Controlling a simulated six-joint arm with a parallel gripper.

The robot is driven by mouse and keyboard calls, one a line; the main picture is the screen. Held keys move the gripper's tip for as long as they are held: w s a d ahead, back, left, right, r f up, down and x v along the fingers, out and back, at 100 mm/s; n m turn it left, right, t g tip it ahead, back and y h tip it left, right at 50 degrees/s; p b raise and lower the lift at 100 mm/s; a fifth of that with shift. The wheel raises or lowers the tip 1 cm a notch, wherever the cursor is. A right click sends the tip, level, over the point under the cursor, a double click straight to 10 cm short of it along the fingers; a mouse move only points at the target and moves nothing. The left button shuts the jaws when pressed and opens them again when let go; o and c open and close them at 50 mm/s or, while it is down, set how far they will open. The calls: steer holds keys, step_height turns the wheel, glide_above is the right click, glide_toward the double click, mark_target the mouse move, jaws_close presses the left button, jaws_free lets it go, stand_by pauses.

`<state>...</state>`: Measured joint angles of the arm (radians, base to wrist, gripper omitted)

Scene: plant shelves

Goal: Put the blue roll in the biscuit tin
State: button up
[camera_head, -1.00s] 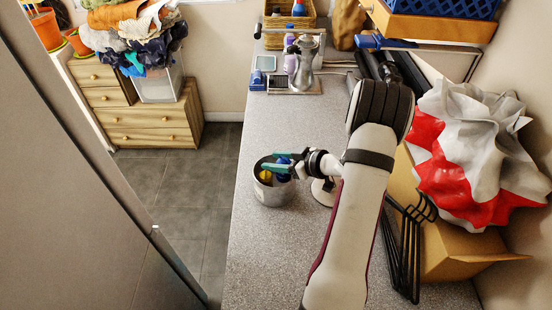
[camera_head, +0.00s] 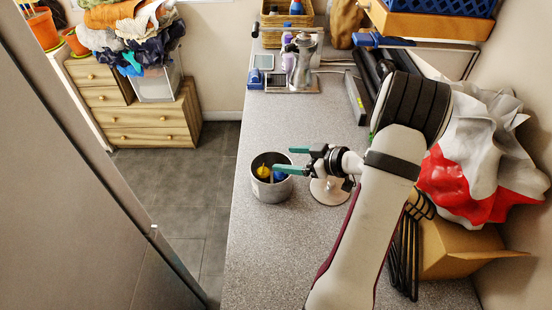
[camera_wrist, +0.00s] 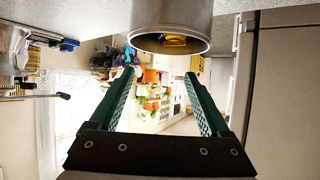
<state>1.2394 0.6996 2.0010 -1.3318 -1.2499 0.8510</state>
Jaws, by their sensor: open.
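The biscuit tin (camera_head: 272,193) is a round grey metal tin standing upright on the counter. The blue roll (camera_head: 279,175) is inside it on the right, next to a yellow thing (camera_head: 263,171). My gripper (camera_head: 283,160) is open and empty, its teal fingers pointing left beside and over the tin's right rim. In the wrist view the tin (camera_wrist: 172,14) hangs at the top of the picture. The yellow thing (camera_wrist: 177,41) shows in its mouth, and the blue roll cannot be made out there. The open fingers (camera_wrist: 161,73) have nothing between them.
The grey counter (camera_head: 255,240) is clear in front of and behind the tin. A metal pot (camera_head: 301,65) stands on a tray at the back. A cardboard box (camera_head: 450,245), black rack (camera_head: 405,245) and red-and-white bag (camera_head: 480,170) crowd the right side.

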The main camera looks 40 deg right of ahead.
steer(key=v, duration=0.6)
steer(key=w+a+r+m+g+h, duration=0.2)
steer(key=w+r+m+g+h, duration=0.25)
steer(key=w+r+h, duration=0.4)
steer(key=s+a+m+g+y, duration=0.1)
steer(key=s+a+g+y, duration=0.1)
steer(key=s+a, duration=0.5)
steer(key=s+a+f+m+g+y, duration=0.1)
steer(key=s+a+g+y, duration=0.2)
steer(key=s+a, duration=0.4)
steer(key=s+a+m+g+y, duration=0.1)
steer(key=s+a, duration=0.6)
steer(key=a, duration=1.2)
steer(key=shift+s+f+g+y, duration=0.35)
steer(key=shift+f+g+y, duration=0.05)
steer(key=shift+g+y, duration=0.5)
